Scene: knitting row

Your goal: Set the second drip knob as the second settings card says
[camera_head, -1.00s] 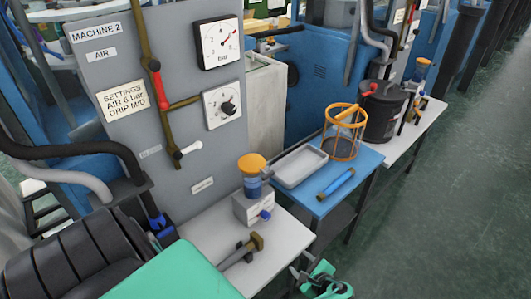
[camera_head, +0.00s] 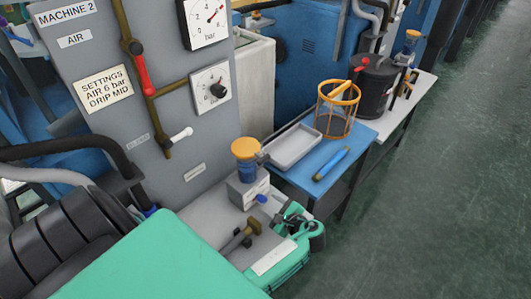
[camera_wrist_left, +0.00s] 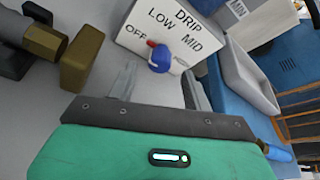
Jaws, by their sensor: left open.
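The second settings card (camera_head: 103,88) on the Machine 2 panel reads AIR 6 bar, DRIP MID. The second drip knob (camera_wrist_left: 159,60) is blue with a red pointer on a pale box marked DRIP, OFF, LOW and MID. The pointer lies beside the OFF label. In the head view the knob (camera_head: 262,198) is on the front of the box (camera_head: 246,189) under an orange-capped oiler. My left gripper (camera_wrist_left: 160,80) is open and empty, with its two fingers pointing at the box and the knob just ahead between them. In the head view it (camera_head: 283,216) is low, in front of the box. My right gripper is not in view.
A brass-headed tool (camera_head: 244,235) lies on the bench close to my left gripper. A grey tray (camera_head: 294,147), an orange wire basket (camera_head: 337,110) and a blue cylinder (camera_head: 331,163) are on the blue table to the right.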

